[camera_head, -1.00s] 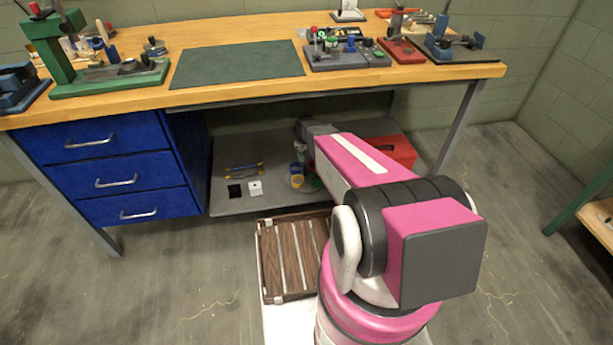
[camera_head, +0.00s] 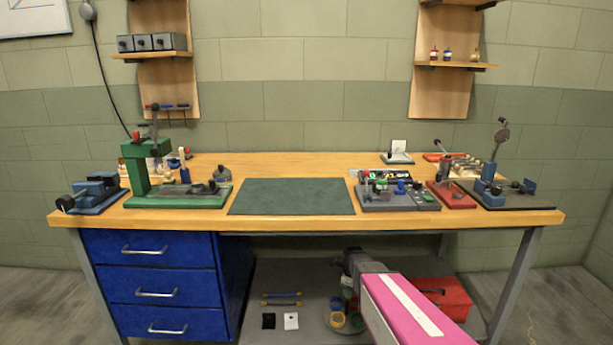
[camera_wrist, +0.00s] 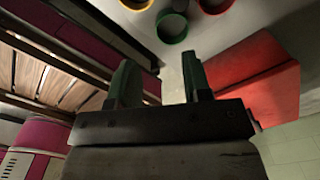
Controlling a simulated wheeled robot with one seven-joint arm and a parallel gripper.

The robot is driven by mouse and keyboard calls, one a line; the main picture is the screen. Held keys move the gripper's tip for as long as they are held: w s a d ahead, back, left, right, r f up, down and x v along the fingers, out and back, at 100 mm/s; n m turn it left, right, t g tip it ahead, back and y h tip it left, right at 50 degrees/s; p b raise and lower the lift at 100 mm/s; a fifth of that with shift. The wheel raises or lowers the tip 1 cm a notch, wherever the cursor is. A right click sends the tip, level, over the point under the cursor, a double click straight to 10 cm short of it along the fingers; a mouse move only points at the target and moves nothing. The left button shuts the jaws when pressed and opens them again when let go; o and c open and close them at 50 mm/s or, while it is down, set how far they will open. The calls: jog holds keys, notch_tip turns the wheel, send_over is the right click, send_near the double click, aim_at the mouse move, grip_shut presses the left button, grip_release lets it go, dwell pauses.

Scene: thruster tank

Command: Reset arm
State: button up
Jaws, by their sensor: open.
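My arm reaches in under the workbench (camera_head: 290,222), its pink link at the lower right of the head view. My gripper (camera_wrist: 158,75) shows in the wrist view with its two green fingers apart and nothing between them. In the wrist view, a green-rimmed cup (camera_wrist: 172,27) lies just beyond the fingers, and a red box (camera_wrist: 255,80) is to their right. I cannot tell how far the fingers are from either. In the head view, the grey end of my arm hides part of the lower shelf.
The lower shelf (camera_head: 280,325) holds the red box (camera_head: 445,297), a yellow cup (camera_head: 337,320) and small black and white pieces. Blue drawers (camera_head: 150,285) stand at the left. The benchtop above carries a green mat (camera_head: 292,196), a green press (camera_head: 140,175) and several fixtures.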

jog(key=s+r+n, duration=1.4)
jog(key=s+n, duration=0.3)
jog(key=n, duration=0.7)
jog(key=shift+s+r+n, duration=0.3)
